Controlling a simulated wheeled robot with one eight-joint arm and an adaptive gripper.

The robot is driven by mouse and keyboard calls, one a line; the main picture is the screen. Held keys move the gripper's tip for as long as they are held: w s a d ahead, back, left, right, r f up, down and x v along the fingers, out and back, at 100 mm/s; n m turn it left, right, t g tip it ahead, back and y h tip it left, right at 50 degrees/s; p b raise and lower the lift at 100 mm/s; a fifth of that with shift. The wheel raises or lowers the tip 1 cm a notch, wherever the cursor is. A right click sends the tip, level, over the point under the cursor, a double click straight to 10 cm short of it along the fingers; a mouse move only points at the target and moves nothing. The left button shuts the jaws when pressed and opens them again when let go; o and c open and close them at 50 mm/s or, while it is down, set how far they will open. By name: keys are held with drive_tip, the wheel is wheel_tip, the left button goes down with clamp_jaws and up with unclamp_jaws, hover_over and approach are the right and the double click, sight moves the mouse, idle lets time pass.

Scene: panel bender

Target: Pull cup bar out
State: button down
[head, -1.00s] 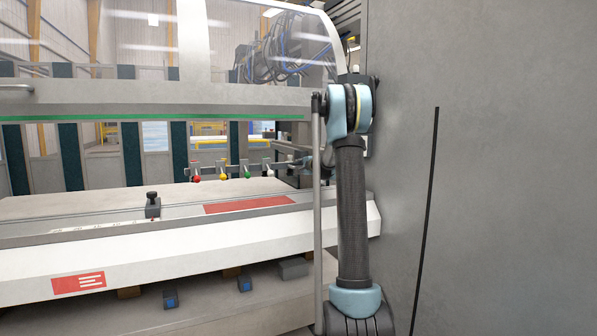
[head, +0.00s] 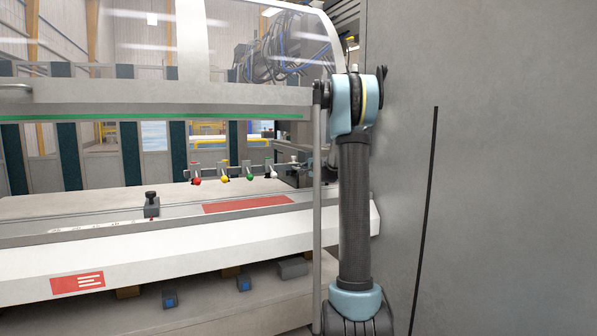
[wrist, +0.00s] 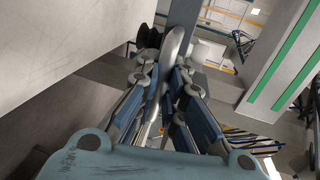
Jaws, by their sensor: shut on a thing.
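My gripper (wrist: 160,92) shows in the wrist view, its blue-padded fingers closed around a curved pale metal handle (wrist: 177,45). The handle rises between the fingers toward a grey upright part; I cannot tell how it joins the cup bar. In the head view, a row of small fittings with red, yellow, green and white balls (head: 250,177) stands above the machine's table, perhaps on the cup bar. My arm covers the area right of this row, and my gripper is not clearly seen there.
The white machine table (head: 180,240) with a red strip (head: 247,204) and a black knob (head: 152,204) lies below the row. A clear guard (head: 270,50) hangs above. A large grey panel (head: 500,170) stands close to my arm on the right.

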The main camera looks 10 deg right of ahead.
drive_tip(key=f+v, duration=0.1)
drive_tip(key=v, duration=0.6)
drive_tip(key=shift+s+d+f, duration=0.2)
drive_tip(key=shift+s+d, duration=0.05)
drive_tip(key=shift+s, duration=0.1)
drive_tip(key=c, duration=1.7)
unclamp_jaws()
drive_tip(key=shift+a, duration=0.1)
drive_tip(key=shift+s, duration=0.1)
drive_tip(key=v, duration=1.1)
drive_tip(key=shift+s+r, duration=0.1)
drive_tip(key=shift+s, duration=0.25)
drive_tip(key=shift+o, duration=0.2)
